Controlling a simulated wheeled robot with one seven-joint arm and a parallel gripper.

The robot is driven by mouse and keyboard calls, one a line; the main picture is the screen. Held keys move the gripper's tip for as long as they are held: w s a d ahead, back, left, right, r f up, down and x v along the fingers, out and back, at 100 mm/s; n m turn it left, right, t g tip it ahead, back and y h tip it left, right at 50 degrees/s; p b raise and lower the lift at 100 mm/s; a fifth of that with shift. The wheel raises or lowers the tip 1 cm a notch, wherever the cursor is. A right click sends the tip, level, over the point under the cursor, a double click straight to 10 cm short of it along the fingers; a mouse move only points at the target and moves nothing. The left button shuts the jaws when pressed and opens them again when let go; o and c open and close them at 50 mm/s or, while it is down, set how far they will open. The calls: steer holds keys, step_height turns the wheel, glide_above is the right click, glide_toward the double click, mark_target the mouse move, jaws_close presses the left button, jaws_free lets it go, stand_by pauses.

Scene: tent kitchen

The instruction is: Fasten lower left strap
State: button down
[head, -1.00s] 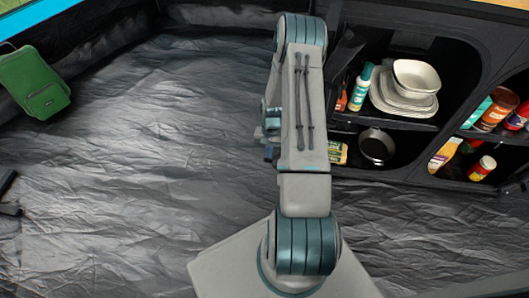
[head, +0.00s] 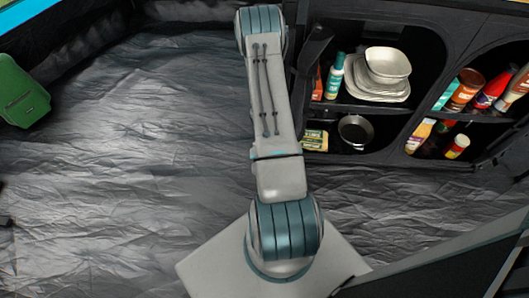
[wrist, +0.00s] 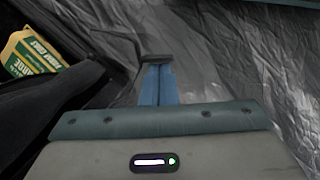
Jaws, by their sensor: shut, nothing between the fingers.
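My gripper (wrist: 155,82) shows in the wrist view with its blue fingers together and nothing between them. In the head view it is hidden behind my arm. The black fabric shelf unit (head: 375,161) stands right of my arm in the head view. A dark flap (head: 313,52) hangs at the left edge of its left opening. In the wrist view, black fabric (wrist: 65,85) lies left of the fingers, apart from them. I cannot make out the lower left strap or its fastening in either view.
The left opening holds a stack of pale dishes (head: 385,70), a bottle (head: 335,75), a black pan (head: 355,132) and a yellow-green packet (head: 314,139). The packet also shows in the wrist view (wrist: 32,54). The crinkled grey floor (head: 130,130) is clear.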

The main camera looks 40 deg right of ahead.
steer(key=shift+s+d+n+h+p, duration=0.15)
steer(key=shift+s+d+n, duration=0.35)
steer(key=shift+d+n, duration=0.2)
steer(key=shift+s+d+n+h+p, duration=0.2)
steer(key=shift+s+d+n, duration=0.25)
steer(key=shift+d+n, duration=0.3)
steer(key=shift+s+d+n+h+p, duration=0.1)
steer(key=shift+s+d+n+h, duration=0.05)
steer(key=shift+s+d+n, duration=0.55)
steer(key=shift+w+d, duration=0.15)
steer(key=shift+w, duration=0.2)
steer(key=shift+w+d, duration=0.15)
steer(key=shift+w, duration=0.6)
